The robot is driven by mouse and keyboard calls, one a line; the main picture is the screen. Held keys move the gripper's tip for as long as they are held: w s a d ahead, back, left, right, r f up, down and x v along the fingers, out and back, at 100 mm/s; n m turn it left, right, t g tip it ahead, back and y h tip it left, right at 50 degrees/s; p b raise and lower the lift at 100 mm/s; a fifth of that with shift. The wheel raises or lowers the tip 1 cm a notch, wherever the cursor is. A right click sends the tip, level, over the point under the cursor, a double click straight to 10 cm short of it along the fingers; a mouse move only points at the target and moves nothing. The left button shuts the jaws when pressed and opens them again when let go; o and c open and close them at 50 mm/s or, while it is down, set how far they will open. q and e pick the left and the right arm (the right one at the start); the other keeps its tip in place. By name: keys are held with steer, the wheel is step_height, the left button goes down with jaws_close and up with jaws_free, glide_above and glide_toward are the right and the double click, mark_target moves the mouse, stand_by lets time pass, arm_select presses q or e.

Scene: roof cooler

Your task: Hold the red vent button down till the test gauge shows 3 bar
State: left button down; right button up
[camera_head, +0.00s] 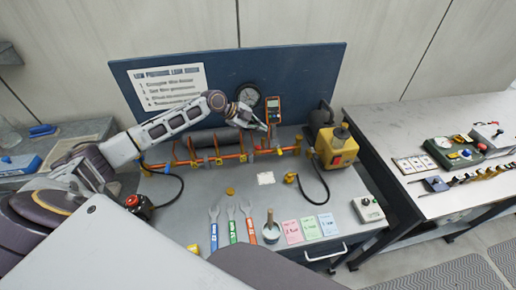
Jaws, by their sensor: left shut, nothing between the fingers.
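A round dial gauge (249,95) is mounted on the blue back board, partly behind my left arm. Its reading is too small to tell. My left gripper (264,127) is shut and empty, in front of the board just below an orange handheld meter (273,108). It appears near the copper pipe run (215,158), but I cannot tell whether it touches anything. A red button (133,200) sits on a dark box at the bench's left edge, away from the gripper. A pale box (368,210) with a small knob or button stands at the right front. I cannot tell which is the vent button. My right gripper is not in view.
A yellow pump unit (337,150) with a red patch stands at the right of the bench. Wrenches (232,223), a cup (271,232) and coloured cards (309,228) lie along the front. Another bench (416,122) is at right. The mid-bench has some free room.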

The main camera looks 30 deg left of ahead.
arm_select(q)
steer(key=b, duration=0.4)
glide_above(259, 149)
steer(key=shift+a+f, duration=0.1)
steer(key=shift+f, duration=3.5)
steer(key=shift+f+b, duration=0.3)
steer(key=shift+b, duration=0.05)
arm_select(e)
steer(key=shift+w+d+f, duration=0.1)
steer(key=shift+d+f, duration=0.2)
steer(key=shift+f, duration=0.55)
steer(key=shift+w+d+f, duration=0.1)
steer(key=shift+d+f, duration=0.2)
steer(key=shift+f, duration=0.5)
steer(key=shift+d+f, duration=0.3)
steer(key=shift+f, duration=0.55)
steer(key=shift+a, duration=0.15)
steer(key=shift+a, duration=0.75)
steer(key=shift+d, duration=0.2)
